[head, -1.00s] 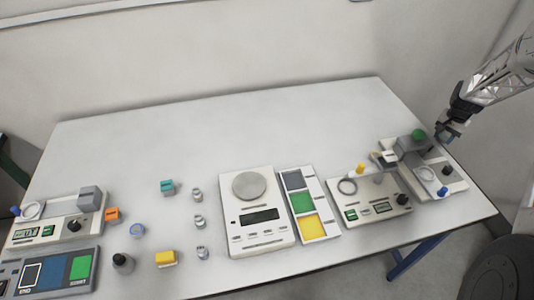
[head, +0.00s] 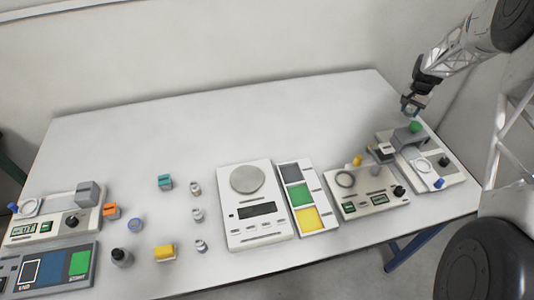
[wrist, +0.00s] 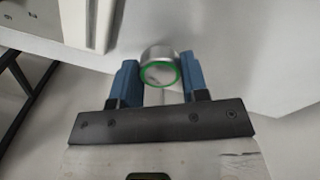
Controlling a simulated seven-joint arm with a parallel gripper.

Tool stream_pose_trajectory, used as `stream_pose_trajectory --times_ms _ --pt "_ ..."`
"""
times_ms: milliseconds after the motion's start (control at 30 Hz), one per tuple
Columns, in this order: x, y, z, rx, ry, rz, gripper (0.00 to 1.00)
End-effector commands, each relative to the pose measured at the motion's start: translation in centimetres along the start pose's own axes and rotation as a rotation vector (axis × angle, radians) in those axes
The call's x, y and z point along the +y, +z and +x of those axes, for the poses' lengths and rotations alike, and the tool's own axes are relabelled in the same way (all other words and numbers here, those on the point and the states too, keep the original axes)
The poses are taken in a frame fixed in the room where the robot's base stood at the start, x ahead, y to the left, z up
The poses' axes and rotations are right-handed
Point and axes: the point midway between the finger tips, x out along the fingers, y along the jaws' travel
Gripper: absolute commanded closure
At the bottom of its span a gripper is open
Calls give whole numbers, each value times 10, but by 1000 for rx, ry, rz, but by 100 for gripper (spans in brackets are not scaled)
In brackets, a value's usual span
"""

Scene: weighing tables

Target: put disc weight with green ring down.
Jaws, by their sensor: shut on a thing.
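The disc weight with green ring (wrist: 160,68) is between the blue fingertips of my gripper (wrist: 158,82) in the wrist view. It is a small silver cylinder with a green ring around its end face. My gripper is shut on it. In the head view my gripper (head: 410,106) is raised at the table's right end, above and behind the rightmost device (head: 425,170). The weight is too small to make out clearly there.
A white scale (head: 256,226) with a round pan stands mid-table, beside a panel with grey, green and yellow fields (head: 303,207). Another device (head: 366,199) is right of it. Small weights and blocks, such as a yellow block (head: 165,253), stand left. The back of the table (head: 240,125) is clear.

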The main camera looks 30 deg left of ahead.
Motion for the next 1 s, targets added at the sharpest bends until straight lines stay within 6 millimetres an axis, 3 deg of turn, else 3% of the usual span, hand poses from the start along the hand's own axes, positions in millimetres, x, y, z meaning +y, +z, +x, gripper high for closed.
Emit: stream_pose_trajectory --times_ms 500,1000 --pt "-120 116 -22 0 0 -100 88" --pt "-210 249 -42 0 0 -200 88"
